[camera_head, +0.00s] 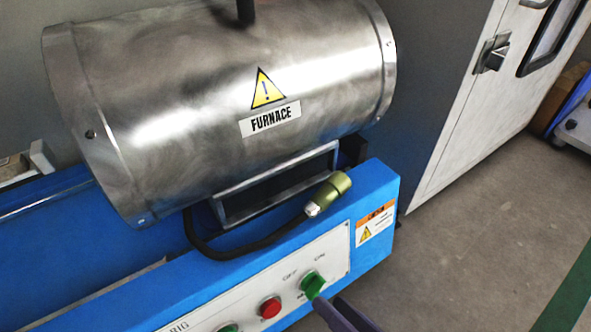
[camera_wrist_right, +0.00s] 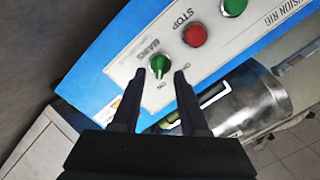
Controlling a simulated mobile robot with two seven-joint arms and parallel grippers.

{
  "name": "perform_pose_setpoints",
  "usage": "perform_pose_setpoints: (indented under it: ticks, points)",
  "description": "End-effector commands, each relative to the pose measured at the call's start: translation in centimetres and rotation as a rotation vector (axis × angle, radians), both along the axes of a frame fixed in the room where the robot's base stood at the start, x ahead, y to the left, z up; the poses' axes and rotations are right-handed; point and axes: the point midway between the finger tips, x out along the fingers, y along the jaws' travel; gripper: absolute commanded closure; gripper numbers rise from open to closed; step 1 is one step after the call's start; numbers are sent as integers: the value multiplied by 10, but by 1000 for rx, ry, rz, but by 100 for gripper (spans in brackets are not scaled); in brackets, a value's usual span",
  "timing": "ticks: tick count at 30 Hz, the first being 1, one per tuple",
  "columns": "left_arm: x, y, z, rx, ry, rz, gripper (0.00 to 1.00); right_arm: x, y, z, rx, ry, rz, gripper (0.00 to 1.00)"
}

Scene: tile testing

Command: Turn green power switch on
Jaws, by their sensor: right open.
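The green power switch (camera_head: 313,285) is a rotary knob on the white control panel (camera_head: 337,250) of the blue rig, with OFF and ON lettering beside it. Which label the knob points to is too small to tell. In the right wrist view the green switch (camera_wrist_right: 159,65) lies between the fingertips of my right gripper (camera_wrist_right: 158,73), which is open and holds nothing. In the head view my right gripper (camera_head: 328,308) shows only partly, a dark finger close to the knob's lower right. Whether it touches the knob cannot be told. My left gripper is not in view.
A red stop button (camera_head: 270,307) and another green button (camera_head: 229,328) sit left of the switch. The steel furnace (camera_head: 225,100) stands behind, above the blue base. A cable with an olive connector (camera_head: 330,192) lies near the panel.

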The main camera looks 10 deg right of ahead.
Motion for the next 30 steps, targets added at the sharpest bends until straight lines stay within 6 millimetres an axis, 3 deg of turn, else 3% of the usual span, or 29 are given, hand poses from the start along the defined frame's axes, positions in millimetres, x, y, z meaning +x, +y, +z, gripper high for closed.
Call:
perform_pose_setpoints:
  ticks: [3,10,26,30]
  points:
    - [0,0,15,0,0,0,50,-23,-10,11,-2,5,0,56]
    - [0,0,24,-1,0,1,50,-51,-23,17,-1,3,-2,56]
    - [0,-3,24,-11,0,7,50,-55,-24,17,-1,1,-1,56]
    - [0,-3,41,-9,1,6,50,-52,-23,33,-13,8,-2,56]
